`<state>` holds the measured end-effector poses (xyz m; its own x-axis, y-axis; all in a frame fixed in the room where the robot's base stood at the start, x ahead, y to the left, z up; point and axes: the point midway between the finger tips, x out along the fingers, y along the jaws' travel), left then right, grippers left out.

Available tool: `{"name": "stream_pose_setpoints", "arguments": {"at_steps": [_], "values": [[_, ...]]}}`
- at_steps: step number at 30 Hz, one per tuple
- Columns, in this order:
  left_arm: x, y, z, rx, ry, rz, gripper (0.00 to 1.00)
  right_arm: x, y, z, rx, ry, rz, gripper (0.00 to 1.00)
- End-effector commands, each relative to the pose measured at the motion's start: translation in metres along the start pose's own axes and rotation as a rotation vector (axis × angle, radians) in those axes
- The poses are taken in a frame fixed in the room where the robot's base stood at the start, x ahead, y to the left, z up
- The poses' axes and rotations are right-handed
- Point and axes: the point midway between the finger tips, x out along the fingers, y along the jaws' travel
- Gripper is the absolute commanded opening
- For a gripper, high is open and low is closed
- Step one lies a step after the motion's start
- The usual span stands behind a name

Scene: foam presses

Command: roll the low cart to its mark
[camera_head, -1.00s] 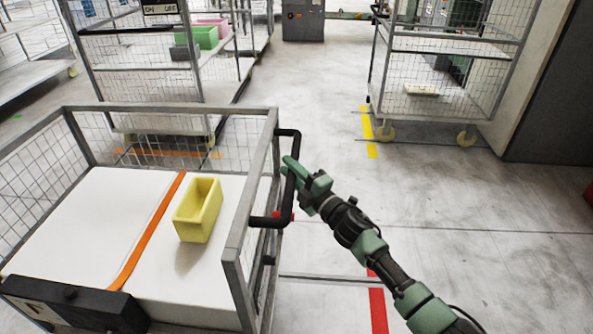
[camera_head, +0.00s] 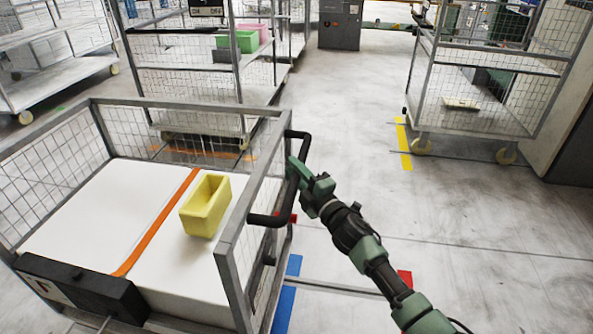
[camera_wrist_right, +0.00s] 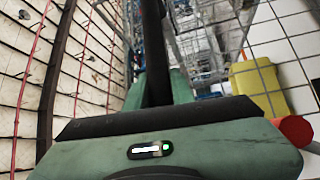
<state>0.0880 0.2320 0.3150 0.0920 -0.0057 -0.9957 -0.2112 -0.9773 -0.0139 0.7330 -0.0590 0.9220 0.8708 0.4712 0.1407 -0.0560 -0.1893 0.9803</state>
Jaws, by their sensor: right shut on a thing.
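The low cart (camera_head: 232,250) has grey rails and wire mesh sides and stands at lower left in the head view. It carries a white load (camera_head: 85,215) with an orange strap and a yellow open bin (camera_head: 205,207). A black handle (camera_head: 268,219) sticks out from its right end. My right gripper (camera_head: 294,168) is shut on this handle. In the right wrist view the black handle (camera_wrist_right: 155,50) runs between the green fingers, and the yellow bin (camera_wrist_right: 260,88) shows behind mesh. My left gripper is out of view. Which floor marking is the cart's mark I cannot tell.
Floor tape shows blue (camera_head: 287,292), red (camera_head: 404,278) and yellow (camera_head: 403,145). Tall mesh carts stand behind the low cart (camera_head: 190,85) and at upper right (camera_head: 480,120). A grey cabinet (camera_head: 339,25) is at the back. The floor at centre and right is clear.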

Motion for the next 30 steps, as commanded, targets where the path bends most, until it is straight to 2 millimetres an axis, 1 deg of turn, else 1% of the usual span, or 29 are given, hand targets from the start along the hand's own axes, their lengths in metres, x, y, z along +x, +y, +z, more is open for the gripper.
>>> {"name": "stream_pose_setpoints", "arguments": {"at_steps": [1,3,4,5,6,14,17,20,27,30], "values": [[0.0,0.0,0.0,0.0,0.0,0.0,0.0,-0.002,-0.007,-0.002,0.001,0.002,-0.011,0.0],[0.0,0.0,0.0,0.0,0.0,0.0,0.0,-0.002,-0.008,-0.002,0.001,0.002,-0.011,0.0],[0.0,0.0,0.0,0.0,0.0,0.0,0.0,-0.002,-0.008,-0.002,0.001,0.002,-0.012,0.26],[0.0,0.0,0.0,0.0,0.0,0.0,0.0,-0.002,-0.008,-0.002,0.001,0.002,-0.012,0.35],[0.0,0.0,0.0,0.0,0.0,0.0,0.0,-0.002,-0.007,-0.002,0.001,0.002,-0.011,0.45],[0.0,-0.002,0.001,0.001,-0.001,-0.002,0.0,-0.001,-0.003,-0.001,0.001,0.0,-0.005,0.45],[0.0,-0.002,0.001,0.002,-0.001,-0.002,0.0,-0.003,-0.003,0.0,0.0,-0.001,-0.005,0.45],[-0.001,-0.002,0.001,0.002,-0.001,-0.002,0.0,-0.013,-0.004,0.0,0.0,-0.001,-0.006,0.45],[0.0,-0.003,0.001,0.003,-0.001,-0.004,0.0,-0.053,-0.004,-0.001,0.0,0.001,-0.007,0.45],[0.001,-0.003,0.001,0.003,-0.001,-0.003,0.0,-0.067,-0.005,-0.001,0.001,0.0,-0.008,0.45]]}}
